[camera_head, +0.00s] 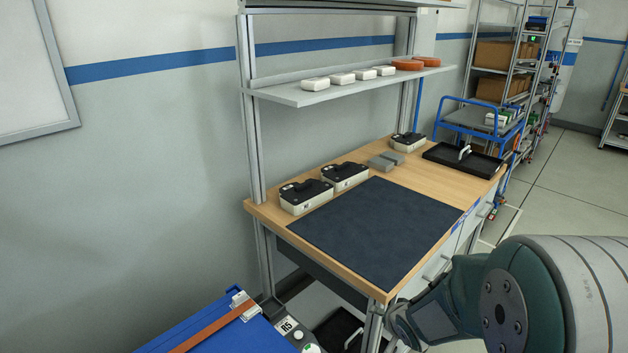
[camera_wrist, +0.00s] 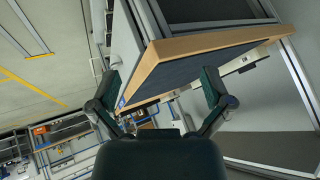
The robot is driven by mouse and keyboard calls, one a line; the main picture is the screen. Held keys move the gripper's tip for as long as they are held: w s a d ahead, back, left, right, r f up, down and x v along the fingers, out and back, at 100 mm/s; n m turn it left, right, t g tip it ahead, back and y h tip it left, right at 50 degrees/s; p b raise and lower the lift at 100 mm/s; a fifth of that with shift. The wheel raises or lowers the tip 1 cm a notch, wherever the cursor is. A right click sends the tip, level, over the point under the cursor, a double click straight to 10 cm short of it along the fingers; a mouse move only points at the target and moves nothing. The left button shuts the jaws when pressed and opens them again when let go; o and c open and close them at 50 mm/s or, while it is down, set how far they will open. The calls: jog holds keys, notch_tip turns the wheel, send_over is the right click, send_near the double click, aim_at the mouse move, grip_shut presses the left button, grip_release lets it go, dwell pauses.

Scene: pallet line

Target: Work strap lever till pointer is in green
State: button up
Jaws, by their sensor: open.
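An orange-brown strap (camera_head: 215,328) runs over a blue surface (camera_head: 190,322) at the bottom left of the head view. A small silver buckle or lever piece (camera_head: 242,303) sits at the strap's upper end. No pointer or green zone can be made out. My gripper (camera_wrist: 160,88) shows in the wrist view, open and empty, its two dark fingers spread apart. Behind it is the tilted-looking workbench. The strap does not show in the wrist view. In the head view my arm fills the lower right and the fingertips are out of frame.
The workbench (camera_head: 277,212) carries a dark mat (camera_head: 375,232), several battery-like boxes (camera_head: 306,197) and a black tray (camera_head: 462,160). Its shelf (camera_head: 300,95) holds white and orange items. Open floor (camera_head: 570,185) lies at right.

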jog(key=s+a+r+n+g, duration=0.1)
jog(key=s+r+n, duration=0.4)
jog(key=s+r, duration=1.4)
jog(key=s+g, duration=0.1)
jog(key=s, duration=0.2)
jog(key=shift+s+a+r+h, duration=0.2)
jog(key=shift+s+h, duration=0.15)
jog(key=shift+h, duration=0.05)
